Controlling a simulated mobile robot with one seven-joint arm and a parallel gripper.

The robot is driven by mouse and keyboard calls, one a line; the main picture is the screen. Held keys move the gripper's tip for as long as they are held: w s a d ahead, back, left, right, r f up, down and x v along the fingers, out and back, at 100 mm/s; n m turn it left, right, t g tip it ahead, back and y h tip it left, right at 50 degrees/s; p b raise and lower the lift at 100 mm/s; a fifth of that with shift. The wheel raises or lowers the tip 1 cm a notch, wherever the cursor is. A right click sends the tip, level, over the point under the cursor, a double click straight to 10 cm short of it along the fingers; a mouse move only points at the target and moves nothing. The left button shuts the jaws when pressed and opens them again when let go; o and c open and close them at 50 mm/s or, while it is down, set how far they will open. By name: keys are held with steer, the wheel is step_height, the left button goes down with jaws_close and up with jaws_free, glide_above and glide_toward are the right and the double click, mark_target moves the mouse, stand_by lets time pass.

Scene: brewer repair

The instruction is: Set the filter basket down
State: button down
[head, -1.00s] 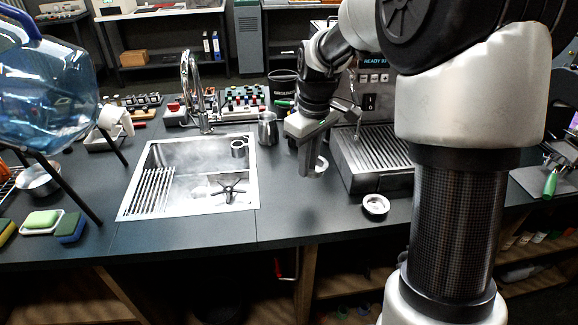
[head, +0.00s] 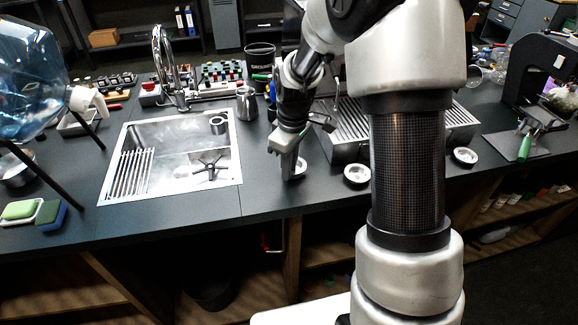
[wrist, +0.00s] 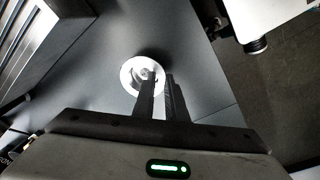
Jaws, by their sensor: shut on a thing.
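The filter basket (head: 300,168) is a small round metal cup, low at the dark counter's front, right of the sink and partly hidden behind my gripper (head: 291,176). In the wrist view the basket (wrist: 130,76) shows as a bright ring. The fingers of my gripper (wrist: 160,80) are shut on its rim at the side nearest the camera. The basket looks level and very close to the counter (head: 262,190). I cannot tell whether it touches.
Two similar metal cups stand to the right, one (head: 357,175) near the brewer's drip tray (head: 345,132) and one (head: 465,156) beyond my arm. The sink (head: 232,165) is to the left. The counter between sink and basket is clear.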

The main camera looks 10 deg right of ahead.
steer(key=shift+f, duration=0.1)
steer(key=c, duration=1.8)
jaws_free()
